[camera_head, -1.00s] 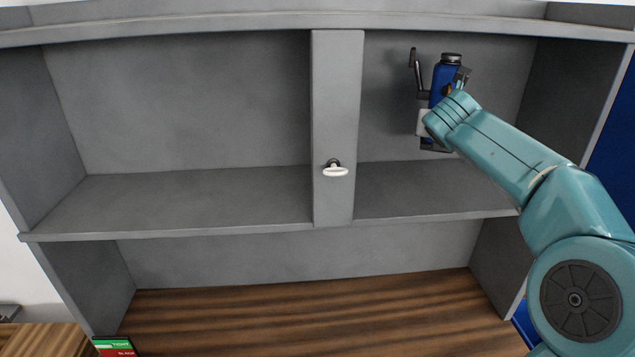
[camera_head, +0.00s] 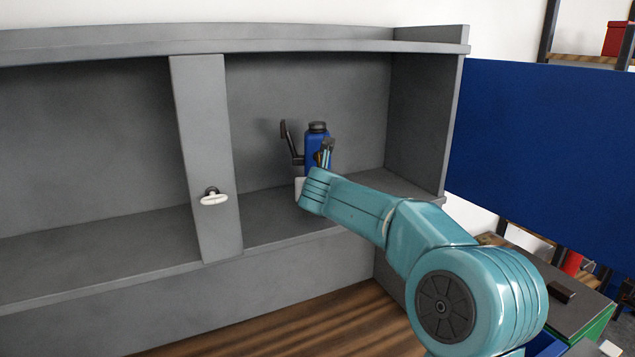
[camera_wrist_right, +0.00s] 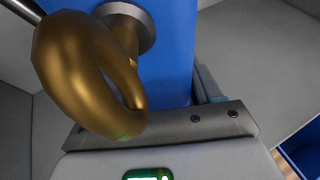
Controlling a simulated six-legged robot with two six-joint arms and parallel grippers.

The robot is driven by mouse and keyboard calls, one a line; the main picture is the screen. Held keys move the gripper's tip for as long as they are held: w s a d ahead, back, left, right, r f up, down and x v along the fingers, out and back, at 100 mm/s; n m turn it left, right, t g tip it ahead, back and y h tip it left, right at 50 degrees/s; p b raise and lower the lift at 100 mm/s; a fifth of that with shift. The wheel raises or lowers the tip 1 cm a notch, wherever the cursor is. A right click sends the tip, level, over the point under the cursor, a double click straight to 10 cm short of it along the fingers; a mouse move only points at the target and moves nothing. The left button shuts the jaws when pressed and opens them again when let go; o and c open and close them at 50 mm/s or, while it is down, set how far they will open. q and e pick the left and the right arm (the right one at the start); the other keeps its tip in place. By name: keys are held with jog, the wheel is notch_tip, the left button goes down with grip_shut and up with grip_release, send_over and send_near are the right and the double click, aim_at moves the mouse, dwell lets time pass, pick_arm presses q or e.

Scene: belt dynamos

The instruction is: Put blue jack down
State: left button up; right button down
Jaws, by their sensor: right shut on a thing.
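The blue jack (camera_head: 316,139) stands upright in the right compartment of the grey cabinet, with a dark cap on top and a dark crank handle at its left. My right gripper (camera_head: 324,158) is shut on it from the front right. The gripper and wrist hide the jack's lower part, so I cannot tell whether its base touches the shelf (camera_head: 268,226). In the right wrist view the jack's blue body (camera_wrist_right: 170,55) fills the upper middle, with a gold ring (camera_wrist_right: 88,78) in front of it. My left gripper is not in view.
A grey upright divider (camera_head: 205,150) with a white hook (camera_head: 214,199) stands left of the jack. The cabinet's right side wall (camera_head: 420,125) is on the other side. The left compartment looks empty. A wooden surface (camera_head: 300,325) lies below, and a blue panel (camera_head: 545,150) stands at right.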

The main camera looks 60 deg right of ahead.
jog(key=shift+a+r, duration=0.15)
jog(key=shift+s+a+r, duration=0.15)
jog(key=shift+s+r, duration=0.05)
jog(key=shift+s, duration=0.25)
jog(key=shift+f, duration=0.2)
jog(key=shift+c, duration=1.9)
grip_release()
jog(key=shift+w+d+f, duration=0.2)
jog(key=shift+f, duration=0.1)
jog(key=shift+o, duration=1)
jog(key=shift+w, duration=0.15)
jog(key=shift+s+a+r, duration=0.2)
jog(key=shift+a, duration=0.05)
jog(key=shift+s+d+r, duration=0.1)
jog(key=shift+r, duration=0.05)
jog(key=b+v, duration=0.1)
jog(key=v, duration=0.9)
jog(key=shift+a+b, duration=0.2)
jog(key=shift+b, duration=0.1)
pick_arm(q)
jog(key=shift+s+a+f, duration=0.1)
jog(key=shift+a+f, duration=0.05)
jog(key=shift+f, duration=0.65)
pick_arm(e)
jog(key=shift+s+a+r, duration=0.25)
jog(key=shift+a, duration=0.3)
